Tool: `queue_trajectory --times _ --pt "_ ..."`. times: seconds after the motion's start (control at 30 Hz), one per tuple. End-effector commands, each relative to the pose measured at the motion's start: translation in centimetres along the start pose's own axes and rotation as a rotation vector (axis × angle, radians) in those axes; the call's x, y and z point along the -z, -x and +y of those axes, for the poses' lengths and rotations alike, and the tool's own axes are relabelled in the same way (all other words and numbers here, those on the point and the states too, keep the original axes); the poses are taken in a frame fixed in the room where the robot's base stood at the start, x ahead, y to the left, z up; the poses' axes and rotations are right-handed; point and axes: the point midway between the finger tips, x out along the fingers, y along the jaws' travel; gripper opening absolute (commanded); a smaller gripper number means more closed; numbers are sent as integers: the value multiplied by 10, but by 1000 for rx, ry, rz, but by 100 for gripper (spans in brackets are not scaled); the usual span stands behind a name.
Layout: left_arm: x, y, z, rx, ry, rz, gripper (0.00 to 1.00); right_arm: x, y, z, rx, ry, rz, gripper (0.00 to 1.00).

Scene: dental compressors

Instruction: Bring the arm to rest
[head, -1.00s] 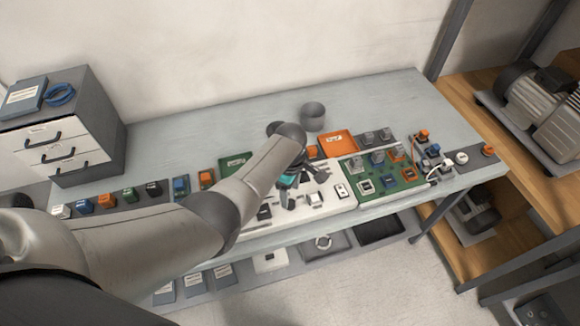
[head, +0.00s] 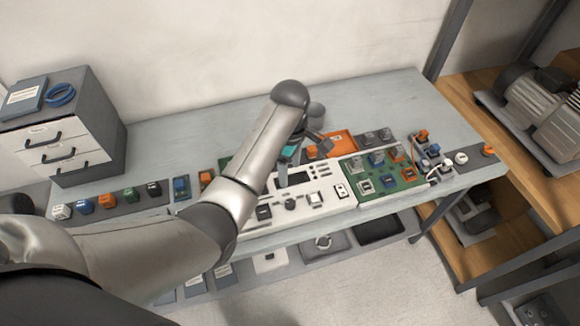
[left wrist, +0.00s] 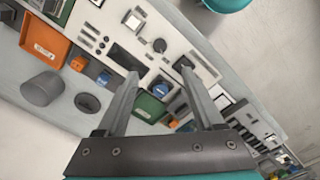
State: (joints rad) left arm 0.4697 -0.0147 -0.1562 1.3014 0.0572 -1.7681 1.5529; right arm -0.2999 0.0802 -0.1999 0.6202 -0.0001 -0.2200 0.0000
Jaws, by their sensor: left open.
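My left arm reaches in from the left in the head view, its wrist raised above the workbench (head: 380,100). My left gripper (head: 312,146) is partly hidden behind the forearm. In the left wrist view my left gripper (left wrist: 158,85) has its two fingers spread apart with nothing between them. It hangs above the white panel (left wrist: 165,50), clear of it as far as I can see. The white panel also shows in the head view (head: 325,183). My right gripper is in neither view.
An orange tray (head: 340,143), a grey cup (head: 316,110) and a green circuit board (head: 405,178) are on the bench. A drawer cabinet (head: 65,150) stands at the left end. A wooden shelf (head: 460,95) with a motor (head: 545,105) is at right. The bench's back right is clear.

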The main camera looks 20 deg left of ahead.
Motion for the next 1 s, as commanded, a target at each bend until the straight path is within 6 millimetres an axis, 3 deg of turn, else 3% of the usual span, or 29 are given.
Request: queue_trajectory --times 0.57,0.77,1.0 --pt "0 -3 -4 -5 -26 0 69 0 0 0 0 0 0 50" --pt "1 -21 -40 -48 -253 11 69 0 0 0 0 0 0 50" --pt "0 -29 -108 -123 -680 63 69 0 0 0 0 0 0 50"
